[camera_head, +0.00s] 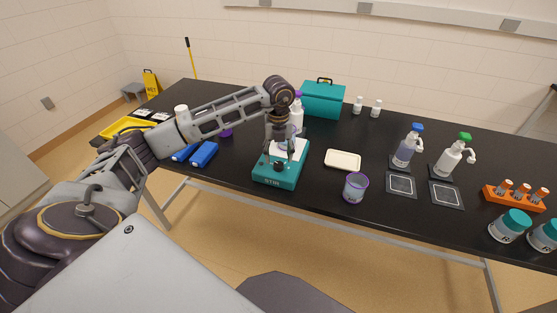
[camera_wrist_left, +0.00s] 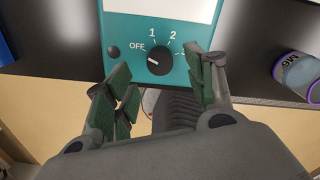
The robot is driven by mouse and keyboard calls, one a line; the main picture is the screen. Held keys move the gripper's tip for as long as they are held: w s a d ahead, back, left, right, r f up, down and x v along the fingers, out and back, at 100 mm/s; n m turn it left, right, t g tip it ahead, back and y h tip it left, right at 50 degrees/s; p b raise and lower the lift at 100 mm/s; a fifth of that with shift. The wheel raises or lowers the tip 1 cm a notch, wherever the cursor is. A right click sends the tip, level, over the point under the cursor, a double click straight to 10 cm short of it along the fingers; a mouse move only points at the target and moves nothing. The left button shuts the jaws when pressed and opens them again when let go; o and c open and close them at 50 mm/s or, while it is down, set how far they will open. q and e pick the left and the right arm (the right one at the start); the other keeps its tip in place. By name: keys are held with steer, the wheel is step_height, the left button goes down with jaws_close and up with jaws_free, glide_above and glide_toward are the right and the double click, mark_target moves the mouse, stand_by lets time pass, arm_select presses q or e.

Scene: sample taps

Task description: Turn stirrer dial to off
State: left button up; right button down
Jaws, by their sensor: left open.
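The teal stirrer (camera_head: 265,178) with a white top plate stands near the table's front edge, left of centre. Its black dial (camera_head: 279,167) is on the front. In the left wrist view the dial (camera_wrist_left: 160,61) sits among the marks OFF, 1, 2 and 3. A small white mark on the dial lies at its left side, on the OFF side and slightly below that label. My left gripper (camera_wrist_left: 161,75) is open, with one finger pair on each side of the dial and apart from it. In the head view this gripper (camera_head: 283,148) hangs above the stirrer. My right gripper is out of view.
A cream tray (camera_head: 342,160) and a purple-rimmed cup (camera_head: 355,188) stand right of the stirrer. Blue blocks (camera_head: 204,154) lie to its left. A white bottle (camera_head: 297,116) and a teal box (camera_head: 322,99) stand behind. Pump bottles stand further right.

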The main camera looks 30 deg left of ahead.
mark_target(279, 164)
arm_select(q)
step_height(279, 164, up, 8)
steer(key=shift+f, duration=0.2)
stand_by(0.7)
